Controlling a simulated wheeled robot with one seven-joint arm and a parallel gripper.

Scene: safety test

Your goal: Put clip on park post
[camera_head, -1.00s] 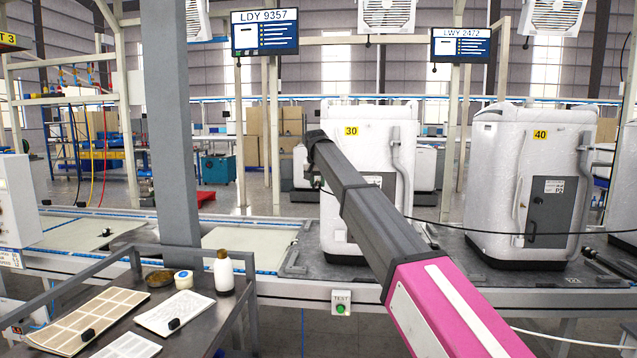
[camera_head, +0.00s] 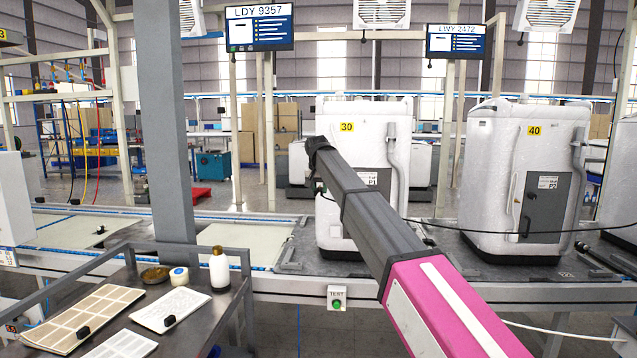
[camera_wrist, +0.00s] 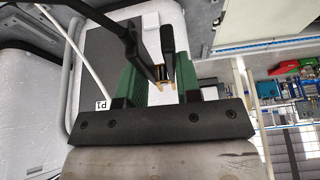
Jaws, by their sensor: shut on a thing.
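My gripper (camera_wrist: 158,60) shows in the wrist view with two green fingers on a black base. It is shut on a dark clip (camera_wrist: 168,42) with gold-coloured tips between the fingers. A white body with a dark panel (camera_wrist: 98,55) and a P1 label (camera_wrist: 101,104) lies behind it. In the head view my arm reaches toward the white unit marked 30 (camera_head: 346,127), and the gripper is mostly hidden behind the arm. A P1 label (camera_head: 371,178) shows on that unit. I cannot make out which part is the park post.
A second white unit marked 40 (camera_head: 535,131) stands to the right on the conveyor. A black cable (camera_head: 500,229) runs across from my arm to the right. A grey pillar (camera_head: 160,120) and a metal table (camera_head: 215,310) with a bottle (camera_head: 219,270) are at the left.

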